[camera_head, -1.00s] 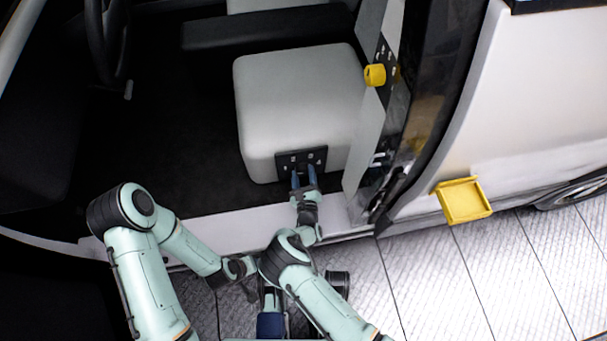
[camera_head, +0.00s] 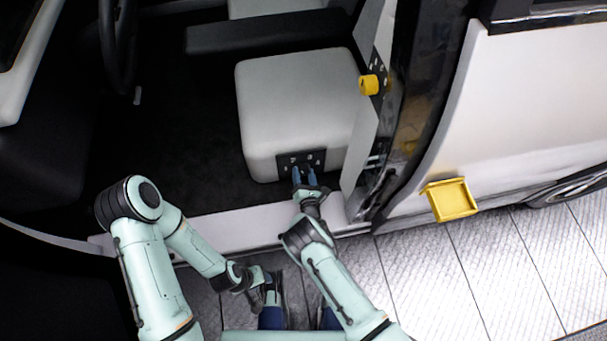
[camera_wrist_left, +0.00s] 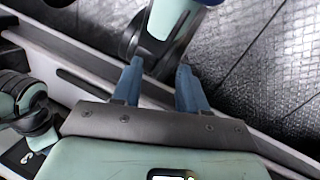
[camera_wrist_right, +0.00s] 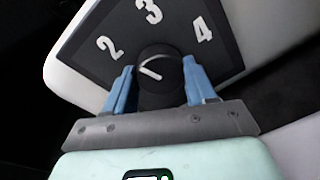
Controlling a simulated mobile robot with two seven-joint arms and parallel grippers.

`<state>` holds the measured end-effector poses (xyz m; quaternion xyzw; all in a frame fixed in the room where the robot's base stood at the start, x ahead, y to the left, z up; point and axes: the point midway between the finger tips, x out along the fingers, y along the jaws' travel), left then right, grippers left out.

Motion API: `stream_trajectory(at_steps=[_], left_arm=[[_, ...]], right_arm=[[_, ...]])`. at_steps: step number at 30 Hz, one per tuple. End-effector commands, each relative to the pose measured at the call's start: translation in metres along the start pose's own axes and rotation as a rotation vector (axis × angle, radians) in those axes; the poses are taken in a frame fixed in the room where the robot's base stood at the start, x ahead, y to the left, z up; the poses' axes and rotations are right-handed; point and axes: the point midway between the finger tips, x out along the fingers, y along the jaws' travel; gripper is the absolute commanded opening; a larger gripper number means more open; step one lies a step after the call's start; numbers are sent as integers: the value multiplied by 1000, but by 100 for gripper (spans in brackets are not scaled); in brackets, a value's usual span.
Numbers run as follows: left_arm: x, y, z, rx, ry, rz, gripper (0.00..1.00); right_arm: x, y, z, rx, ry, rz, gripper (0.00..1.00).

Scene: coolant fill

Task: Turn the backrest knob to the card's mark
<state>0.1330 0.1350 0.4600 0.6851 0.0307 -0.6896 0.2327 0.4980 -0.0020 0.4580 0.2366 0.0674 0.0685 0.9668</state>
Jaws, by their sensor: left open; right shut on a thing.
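A black knob (camera_wrist_right: 157,72) with a white pointer line sits on a dark plate (camera_wrist_right: 222,40) numbered 2, 3 and 4 in the right wrist view. The pointer line slants toward the upper left, roughly to the 2 side. In the head view this plate (camera_head: 317,158) is on the front of the pale seat cushion. My right gripper (camera_wrist_right: 160,88) is shut on the knob, one blue finger on each side; it also shows in the head view (camera_head: 303,173). My left gripper (camera_wrist_left: 158,75) is open and empty, low near the door sill. I cannot make out a card.
A yellow knob (camera_head: 369,85) is on a panel right of the seat (camera_head: 295,95). A yellow tray (camera_head: 452,200) is on the pale vehicle side (camera_head: 510,120). The steering wheel (camera_head: 118,45) is at upper left. The sill (camera_head: 225,225) runs below the seat; tiled floor lies at lower right.

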Motion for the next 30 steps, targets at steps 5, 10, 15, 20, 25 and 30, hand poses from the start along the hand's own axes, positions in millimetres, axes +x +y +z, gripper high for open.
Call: stream_trajectory(at_steps=[5, 10, 15, 20, 25, 30], left_arm=[[-4, 1, 6, 1, -16, 1, 43], [-5, 2, 9, 2, -25, 1, 43], [-6, 2, 10, 2, -28, 1, 43], [-6, 2, 11, 2, -31, 1, 43], [-7, 3, 12, 3, -35, 1, 43], [-9, 3, 15, 3, -41, 2, 43]], right_arm=[[0, -1, 1, 168, 11, 10, 25], [0, -2, 0, 328, 24, 21, 25], [0, -2, 0, 487, 36, 35, 25], [0, -2, 0, 637, 48, 45, 25], [-1, -3, 0, 797, 61, 56, 25], [0, -3, 0, 956, 73, 68, 25]])
